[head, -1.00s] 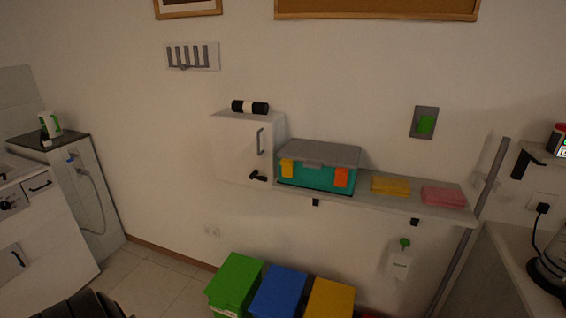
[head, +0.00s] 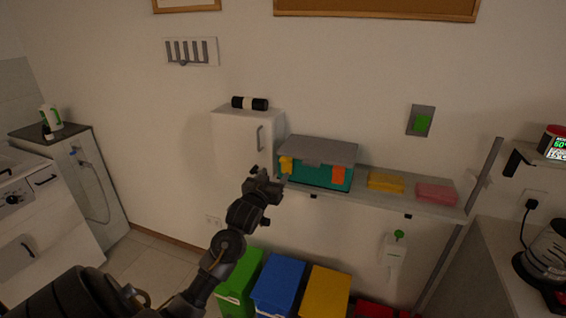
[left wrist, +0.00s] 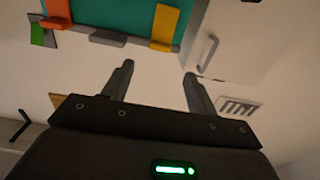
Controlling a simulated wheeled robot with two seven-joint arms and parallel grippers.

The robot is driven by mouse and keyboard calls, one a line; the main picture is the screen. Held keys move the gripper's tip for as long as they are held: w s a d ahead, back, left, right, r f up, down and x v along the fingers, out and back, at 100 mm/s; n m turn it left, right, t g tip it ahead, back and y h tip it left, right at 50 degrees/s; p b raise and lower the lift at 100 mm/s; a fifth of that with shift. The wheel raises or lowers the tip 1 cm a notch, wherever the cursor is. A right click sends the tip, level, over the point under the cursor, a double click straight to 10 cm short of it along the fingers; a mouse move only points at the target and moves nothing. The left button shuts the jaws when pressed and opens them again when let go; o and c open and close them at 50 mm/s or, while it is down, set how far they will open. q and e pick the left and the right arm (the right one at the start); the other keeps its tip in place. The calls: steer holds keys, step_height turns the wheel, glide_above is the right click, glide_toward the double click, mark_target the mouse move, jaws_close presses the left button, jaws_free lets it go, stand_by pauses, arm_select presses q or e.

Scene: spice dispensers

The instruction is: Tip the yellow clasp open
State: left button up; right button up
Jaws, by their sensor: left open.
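A teal box with a grey lid (head: 318,150) stands on the wall shelf. Its yellow clasp (head: 287,164) is at the left of the front face, and its orange clasp (head: 338,175) is at the right. My left gripper (head: 267,181) is just below and left of the yellow clasp, and partly overlaps the box's lower left corner in the head view. In the left wrist view the yellow clasp (left wrist: 164,26) lies against the teal face, beyond the open, empty fingers (left wrist: 159,69), with a gap between. My right gripper is not in view.
A white cabinet (head: 240,135) with a handle stands left of the box. Yellow (head: 386,182) and pink (head: 436,193) cloths lie on the shelf (head: 362,193) to the right. Green, blue and yellow bins (head: 278,283) stand below. The wall between shelf and bins is mostly clear.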

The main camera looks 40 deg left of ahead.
mark_target(284, 162)
arm_select(q)
steer(key=p+x, duration=0.2)
steer(key=x, duration=0.7)
jaws_close()
